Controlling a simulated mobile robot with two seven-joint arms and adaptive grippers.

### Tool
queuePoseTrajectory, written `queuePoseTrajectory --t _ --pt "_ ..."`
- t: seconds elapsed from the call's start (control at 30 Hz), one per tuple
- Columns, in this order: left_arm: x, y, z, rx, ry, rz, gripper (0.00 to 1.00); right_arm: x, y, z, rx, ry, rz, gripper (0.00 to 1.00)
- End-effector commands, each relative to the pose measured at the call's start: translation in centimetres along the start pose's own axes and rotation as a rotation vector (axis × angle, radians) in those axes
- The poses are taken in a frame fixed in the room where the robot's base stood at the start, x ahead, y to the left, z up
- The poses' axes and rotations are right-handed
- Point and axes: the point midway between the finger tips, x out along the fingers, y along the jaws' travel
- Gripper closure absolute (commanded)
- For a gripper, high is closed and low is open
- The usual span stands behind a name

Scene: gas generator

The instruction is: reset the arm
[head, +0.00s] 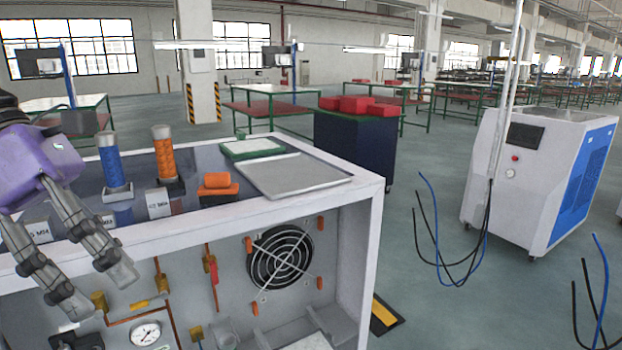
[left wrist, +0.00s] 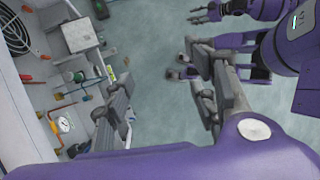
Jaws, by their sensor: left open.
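My left gripper (head: 98,288) is purple with grey fingers and shows at the left of the head view. It is open and empty, over the front edge of the generator cabinet (head: 335,203). In the left wrist view the two fingers of the left gripper (left wrist: 160,95) stand well apart, with only floor between them. A purple arm end with grey fingers, apparently my right gripper (left wrist: 205,13), shows at the top of the left wrist view. It is too small to tell whether it is open. It is not in the head view.
On the cabinet top stand a blue cylinder (head: 113,162), an orange cylinder (head: 166,155), a green-edged tray (head: 251,148) and a grey plate (head: 293,175). The open front holds a fan (head: 282,257) and a gauge (head: 145,333).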

Motion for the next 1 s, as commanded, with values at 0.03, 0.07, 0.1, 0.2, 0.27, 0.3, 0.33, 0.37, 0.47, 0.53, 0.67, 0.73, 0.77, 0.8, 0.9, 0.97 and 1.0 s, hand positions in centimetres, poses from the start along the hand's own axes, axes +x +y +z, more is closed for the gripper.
queuePoseTrajectory --t 0.03,0.07,0.1,0.2,0.27,0.3,0.33,0.37,0.47,0.53,0.67,0.73,0.77,0.8,0.9,0.97,1.0 --pt "0.6 0.7 -0.3 -0.063 -0.094 -0.033 0.47 0.0 -0.1 -0.7 0.001 0.010 -0.002 0.60" --pt "1.1 1.2 -0.5 -0.105 -0.153 -0.053 0.47 -0.1 -0.2 -1.0 0.002 0.014 -0.003 0.60" --pt "1.7 1.9 -0.7 -0.170 -0.238 -0.079 0.47 -0.1 -0.2 -1.3 0.002 0.018 -0.004 0.60" --pt "3.3 4.2 -1.7 -0.365 -0.465 -0.151 0.47 -0.4 -0.2 -1.6 0.004 0.019 -0.005 0.60" --pt "4.2 5.7 -2.6 -0.499 -0.602 -0.192 0.47 -0.7 -0.2 -1.4 0.006 0.012 -0.004 0.60" --pt "4.8 6.7 -3.4 -0.591 -0.691 -0.218 0.47 -0.9 -0.2 -1.2 0.007 0.006 -0.004 0.60" --pt "5.3 7.5 -4.1 -0.663 -0.756 -0.239 0.47 -1.1 -0.2 -1.0 0.008 0.001 -0.003 0.60" --pt "5.8 8.2 -4.8 -0.735 -0.820 -0.257 0.47 -1.2 -0.2 -0.8 0.009 -0.004 -0.004 0.60" --pt "7.9 10.6 -8.0 -0.992 -1.023 -0.319 0.47 -1.6 -0.3 -0.6 0.011 -0.011 -0.006 0.60" --pt "9.7 12.0 -10.7 -1.181 -1.156 -0.359 0.47 -1.8 -0.5 -1.1 0.012 -0.004 -0.009 0.60" --pt "14.4 13.6 -16.6 -1.550 -1.378 -0.429 0.47 -2.0 -0.7 -2.4 0.011 0.014 -0.015 0.60" --pt "17.6 13.6 -20.0 -1.760 -1.484 -0.465 0.47 -2.2 -0.8 -3.0 0.010 0.023 -0.018 0.60" --pt "19.1 13.4 -21.4 -1.849 -1.526 -0.480 0.47 -2.2 -0.8 -3.2 0.009 0.026 -0.018 0.60" --pt "21.3 12.9 -23.2 -1.974 -1.577 -0.500 0.47 -2.3 -0.8 -3.6 0.008 0.031 -0.019 0.60" --pt "27.2 10.7 -27.3 -2.291 -1.686 -0.554 0.47 -2.5 -0.7 -4.2 0.006 0.039 -0.020 0.60" --pt "31.0 8.8 -29.1 -2.481 -1.733 -0.587 0.47 -2.5 -0.7 -4.6 0.006 0.043 -0.020 0.60" --pt "33.5 7.3 -30.0 2.509 1.691 0.585 0.47 -2.6 -0.7 -4.7 0.006 0.045 -0.020 0.60"
